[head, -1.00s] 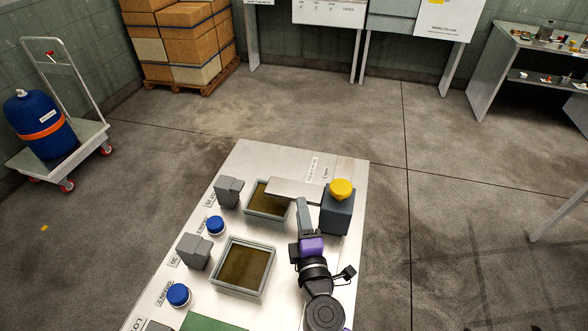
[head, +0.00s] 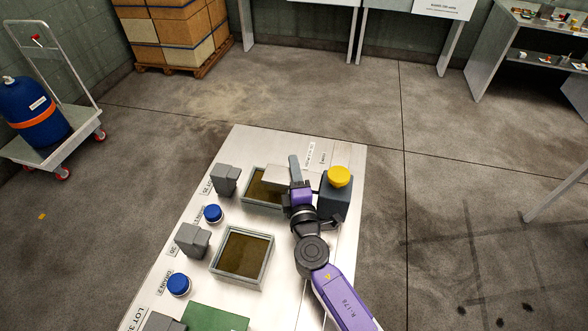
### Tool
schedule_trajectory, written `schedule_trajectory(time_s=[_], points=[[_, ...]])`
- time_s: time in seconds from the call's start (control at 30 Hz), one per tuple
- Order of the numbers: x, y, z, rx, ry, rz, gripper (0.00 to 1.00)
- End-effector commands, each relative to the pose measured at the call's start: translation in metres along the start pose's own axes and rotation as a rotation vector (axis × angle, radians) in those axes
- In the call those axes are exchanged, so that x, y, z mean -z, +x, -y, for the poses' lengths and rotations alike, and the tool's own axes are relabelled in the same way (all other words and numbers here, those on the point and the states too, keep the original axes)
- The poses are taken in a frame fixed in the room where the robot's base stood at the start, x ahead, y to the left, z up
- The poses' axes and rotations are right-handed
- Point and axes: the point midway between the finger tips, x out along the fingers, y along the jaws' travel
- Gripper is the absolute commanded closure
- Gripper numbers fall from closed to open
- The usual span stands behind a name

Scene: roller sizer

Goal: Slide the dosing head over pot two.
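What looks like the dosing head is a dark block (head: 333,202) with a yellow knob (head: 339,176) on top and a pale flat bar (head: 276,179) reaching left. The bar lies across part of the far square pot (head: 260,201), which holds something brown. A second square pot (head: 241,254) with brown contents sits nearer and is uncovered. I cannot read which pot is two. My gripper (head: 294,168) overlaps the bar in the head view, just left of the dark block. Its fingers look like one narrow grey shape, so I cannot tell whether they are open or touching the bar.
Along the left side of the pale bench (head: 330,153) stand grey blocks (head: 192,239) and blue round caps (head: 213,213). A green panel (head: 215,318) lies at the near end. A trolley with a blue drum (head: 38,115) stands at the left; the floor around is open.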

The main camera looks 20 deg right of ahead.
Motion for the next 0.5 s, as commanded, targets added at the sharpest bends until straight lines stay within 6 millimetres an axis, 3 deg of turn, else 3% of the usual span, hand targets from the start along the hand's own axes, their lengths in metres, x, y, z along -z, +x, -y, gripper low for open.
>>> schedule_trajectory(time_s=[0.2, 0.4, 0.5], points=[[-0.0001, 0.0003, 0.0003, 0.000, 0.000, 0.000, 0.63], [0.0001, 0.0001, 0.0003, 0.000, 0.000, 0.000, 1.00], [0.0001, 0.0000, 0.0003, 0.000, 0.000, 0.000, 1.00]])
